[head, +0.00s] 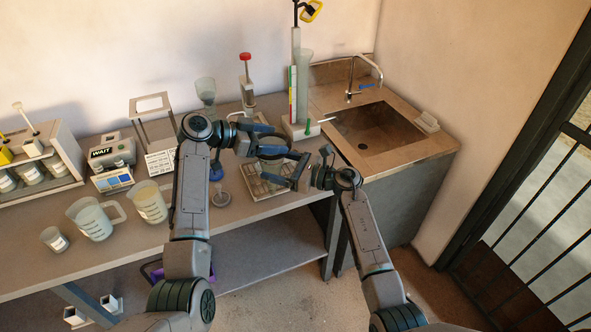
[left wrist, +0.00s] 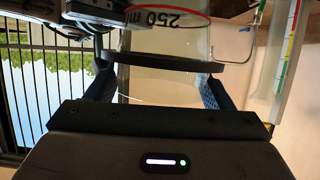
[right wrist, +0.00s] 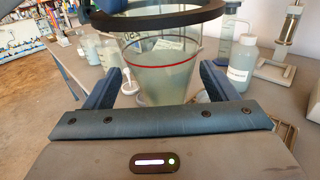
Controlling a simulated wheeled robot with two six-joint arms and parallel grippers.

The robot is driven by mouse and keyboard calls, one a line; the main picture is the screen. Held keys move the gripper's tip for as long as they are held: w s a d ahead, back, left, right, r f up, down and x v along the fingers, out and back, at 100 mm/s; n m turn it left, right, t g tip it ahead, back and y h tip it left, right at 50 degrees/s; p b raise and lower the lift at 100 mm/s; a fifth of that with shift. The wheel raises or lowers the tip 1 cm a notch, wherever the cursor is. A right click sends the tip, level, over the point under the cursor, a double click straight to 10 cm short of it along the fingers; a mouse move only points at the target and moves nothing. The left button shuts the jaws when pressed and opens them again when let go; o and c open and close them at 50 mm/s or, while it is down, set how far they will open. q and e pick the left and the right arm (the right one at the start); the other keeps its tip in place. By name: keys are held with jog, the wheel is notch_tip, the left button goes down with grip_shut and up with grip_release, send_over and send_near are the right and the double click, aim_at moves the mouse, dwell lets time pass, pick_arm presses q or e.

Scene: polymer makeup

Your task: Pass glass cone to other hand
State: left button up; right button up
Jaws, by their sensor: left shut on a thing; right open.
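The glass cone is clear, with a red line and a "250 m" marking, in the left wrist view (left wrist: 165,50). My left gripper (left wrist: 160,78) is shut on it, one finger on each side. The right wrist view shows the cone (right wrist: 158,78) between the spread fingers of my right gripper (right wrist: 162,72), narrowing downward. A dark curved band crosses its upper part there.
A tray (head: 262,188) lies on the bench below the grippers. Beakers (head: 92,218) stand at the left. A white bottle (right wrist: 243,60) shows in the right wrist view.

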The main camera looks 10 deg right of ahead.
pick_arm(q)
jog(key=shift+r, duration=0.1)
pick_arm(e)
jog(key=shift+x, duration=1.2)
jog(key=c, duration=1.3)
pick_arm(q)
jog(key=o, duration=1.7)
pick_arm(e)
jog(key=shift+c, duration=0.2)
